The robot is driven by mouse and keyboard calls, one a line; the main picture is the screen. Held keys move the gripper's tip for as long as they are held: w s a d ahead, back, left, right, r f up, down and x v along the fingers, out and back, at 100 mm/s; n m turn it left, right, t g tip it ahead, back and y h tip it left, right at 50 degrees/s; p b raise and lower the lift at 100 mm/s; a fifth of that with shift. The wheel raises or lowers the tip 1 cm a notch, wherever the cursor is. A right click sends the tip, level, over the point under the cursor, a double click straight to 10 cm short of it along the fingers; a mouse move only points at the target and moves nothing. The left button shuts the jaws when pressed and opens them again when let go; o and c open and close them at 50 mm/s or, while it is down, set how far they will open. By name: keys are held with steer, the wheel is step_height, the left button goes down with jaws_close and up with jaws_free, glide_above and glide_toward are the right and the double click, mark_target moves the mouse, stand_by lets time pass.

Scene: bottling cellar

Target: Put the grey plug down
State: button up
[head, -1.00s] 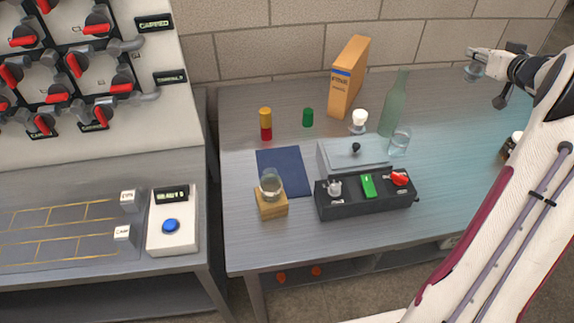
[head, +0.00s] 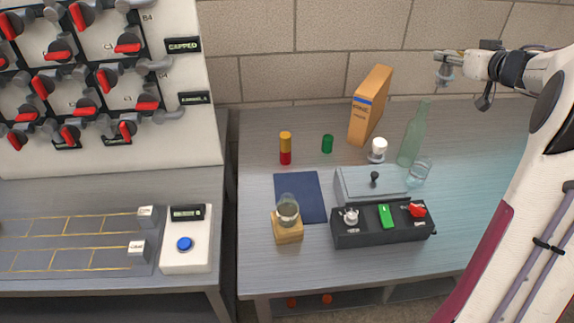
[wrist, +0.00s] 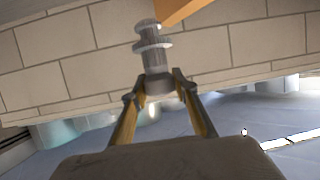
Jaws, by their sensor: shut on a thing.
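The grey plug (wrist: 152,38) is a stepped grey cylinder with a wider collar. In the wrist view my gripper (wrist: 157,86) is shut on its lower end, and the plug sticks out beyond the fingertips. In the head view the plug (head: 445,76) hangs at my gripper (head: 444,60), at the upper right. There it shows in the air against the block wall, apart from the table (head: 345,267) and the things on it.
A green bottle (head: 413,138), a clear glass (head: 419,173) and an orange box (head: 370,105) stand at the back. A dark box with controls (head: 383,237) is in front. A blue mat (head: 313,197) lies left. The table's right side looks clear.

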steer(key=s+a+n+g+y, duration=0.2)
steer(key=s+a+n+y, duration=0.15)
steer(key=a, duration=1.25)
steer(key=s+a+n+g+y, duration=0.2)
steer(key=a+n+y, duration=0.15)
steer(key=a, duration=1.35)
steer(key=s+a+n+g+y, duration=0.2)
steer(key=s+a+n+y, duration=0.15)
steer(key=a, duration=1.25)
step_height(320, 180, down, 18)
steer(key=shift+w+a, duration=0.15)
steer(key=shift+w, duration=0.15)
step_height(320, 180, down, 6)
steer(key=shift+f, duration=0.1)
steer(key=shift+f, duration=1.85)
